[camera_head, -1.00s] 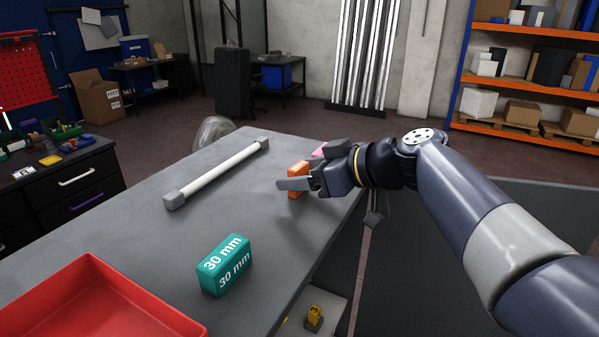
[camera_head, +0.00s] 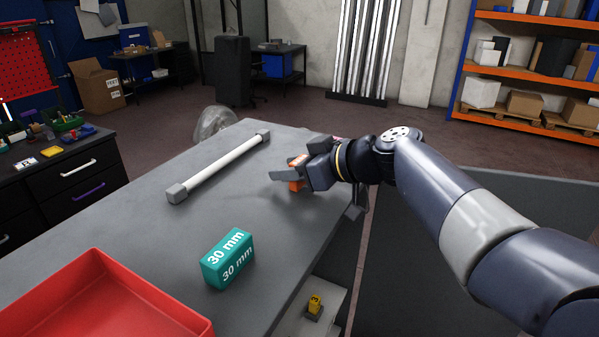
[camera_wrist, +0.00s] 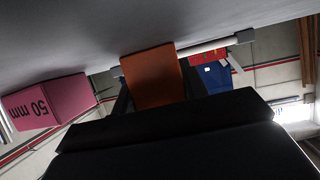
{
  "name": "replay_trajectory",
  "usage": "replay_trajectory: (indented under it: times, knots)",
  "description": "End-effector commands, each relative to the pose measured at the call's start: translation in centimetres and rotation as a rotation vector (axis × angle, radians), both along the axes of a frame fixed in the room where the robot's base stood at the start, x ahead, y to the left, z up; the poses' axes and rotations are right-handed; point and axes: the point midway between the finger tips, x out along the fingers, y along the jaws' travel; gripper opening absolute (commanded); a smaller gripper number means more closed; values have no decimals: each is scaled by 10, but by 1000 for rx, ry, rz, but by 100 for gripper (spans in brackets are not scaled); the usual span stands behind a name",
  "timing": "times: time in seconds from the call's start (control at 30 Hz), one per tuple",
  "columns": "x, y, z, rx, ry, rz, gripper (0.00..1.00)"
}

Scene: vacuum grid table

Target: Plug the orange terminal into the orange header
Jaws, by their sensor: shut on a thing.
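An orange block (camera_head: 298,186) sits at my gripper's fingers (camera_head: 290,174) near the far right part of the grey table. In the wrist view, the orange block (camera_wrist: 153,78) stands between the fingers, close to the table surface. My gripper is shut on it. A dark finger covers part of the block in the head view. I cannot tell whether the block touches the table. No marking on it is readable. No separate orange header can be made out in either view.
On the table (camera_head: 150,230) are a white bar with grey ends (camera_head: 220,165), a teal 30 mm block (camera_head: 228,258) and a red tray (camera_head: 95,300). A pink 50 mm block (camera_wrist: 45,105) is near my gripper. A yellow piece (camera_head: 314,303) sits lower, beside the table.

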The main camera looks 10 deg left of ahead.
Motion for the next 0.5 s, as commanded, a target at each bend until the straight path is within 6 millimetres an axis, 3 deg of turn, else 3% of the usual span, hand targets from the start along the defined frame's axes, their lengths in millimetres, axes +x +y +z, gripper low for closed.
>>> replay_trajectory:
  times: [0.33, 0.5]
  knots:
    - [0, 0, 1, 1, -1, 0, 19]
    - [0, 0, 12, 2, -4, 1, 19]
